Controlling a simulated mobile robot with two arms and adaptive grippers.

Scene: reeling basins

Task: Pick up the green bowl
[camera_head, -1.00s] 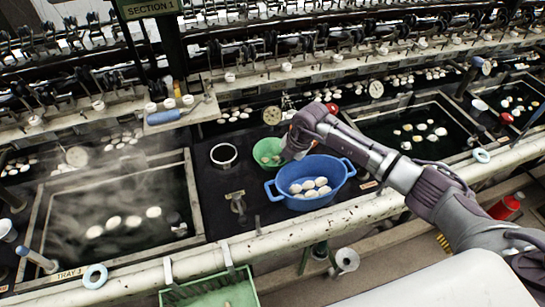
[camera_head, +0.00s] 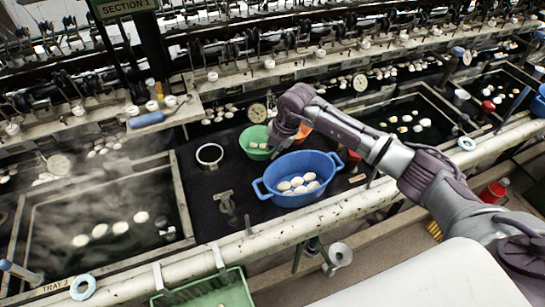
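My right gripper (camera_head: 274,140) comes in from the right and is at the bowl's right rim. Its fingers are partly hidden by its own body, but it appears shut on that rim. The bowl appears raised slightly above the dark worktop. My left gripper is not in view.
The blue basin holds several pale cocoons and stands close in front.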

